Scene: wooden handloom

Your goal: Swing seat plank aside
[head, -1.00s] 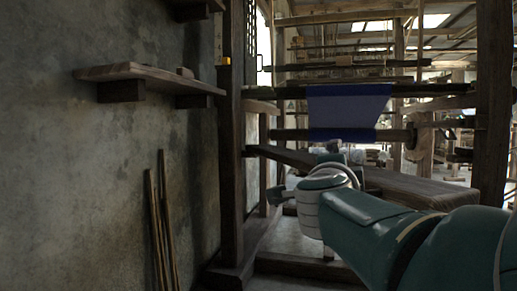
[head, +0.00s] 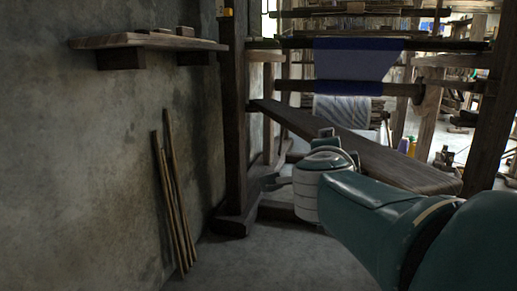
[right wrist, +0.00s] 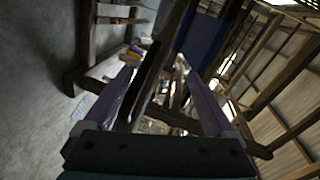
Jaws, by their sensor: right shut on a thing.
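The seat plank (head: 400,165), a long dark wooden board, slants across the loom front in the head view. Its far left end lies by the left post; its near right end is by the right post. My right arm comes in from the right and covers part of it. My right gripper (head: 272,183) is at the plank's near side, its contact there hidden by the wrist. In the right wrist view, the plank (right wrist: 146,85) appears as a dark edge between the fingers of my right gripper (right wrist: 160,100), which is shut on it. My left gripper is not in view.
The loom's left post (head: 233,120) and right post (head: 490,125) flank the plank. Blue cloth (head: 350,60) hangs on the beam above. A wall shelf (head: 140,42) and leaning sticks (head: 172,205) are at left. The floor (head: 290,265) in front is clear.

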